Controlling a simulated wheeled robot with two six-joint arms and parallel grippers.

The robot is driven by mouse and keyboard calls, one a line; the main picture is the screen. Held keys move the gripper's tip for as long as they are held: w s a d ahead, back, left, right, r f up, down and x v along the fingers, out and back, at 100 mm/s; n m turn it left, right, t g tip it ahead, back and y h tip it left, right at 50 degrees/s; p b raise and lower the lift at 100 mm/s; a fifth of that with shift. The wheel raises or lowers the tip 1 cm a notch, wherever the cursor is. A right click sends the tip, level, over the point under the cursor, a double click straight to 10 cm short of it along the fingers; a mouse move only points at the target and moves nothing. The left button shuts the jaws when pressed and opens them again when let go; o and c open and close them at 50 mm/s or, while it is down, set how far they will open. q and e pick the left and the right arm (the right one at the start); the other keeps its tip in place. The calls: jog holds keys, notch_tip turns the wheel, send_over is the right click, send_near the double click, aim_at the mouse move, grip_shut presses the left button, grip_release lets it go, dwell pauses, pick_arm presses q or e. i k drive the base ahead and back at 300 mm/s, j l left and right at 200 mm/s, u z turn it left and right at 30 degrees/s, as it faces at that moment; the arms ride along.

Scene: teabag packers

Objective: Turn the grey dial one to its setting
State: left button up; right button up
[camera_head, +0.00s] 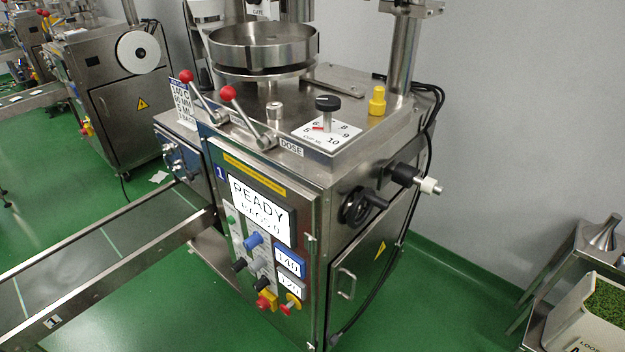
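The teabag packer (285,170) stands in the middle, marked with a blue 1. Its front panel (240,262) carries a small grey dial (258,265), right of a black knob (239,265) and below a blue knob (253,241). The grey dial's pointer and marks are too small to read. Readouts beside it show 140 (289,262) and what looks like 120 (289,285). The screen (259,208) reads READY, with a second line that is hard to read. Neither of my grippers is in view.
A card (184,103) at the left lists settings, the top line apparently 140 C. A black DOSE knob (327,103), red-balled levers (228,94) and a handwheel (362,206) stick out. A conveyor (105,270) runs at the left.

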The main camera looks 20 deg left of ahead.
aim_at(259, 262)
jog(key=u, duration=1.05)
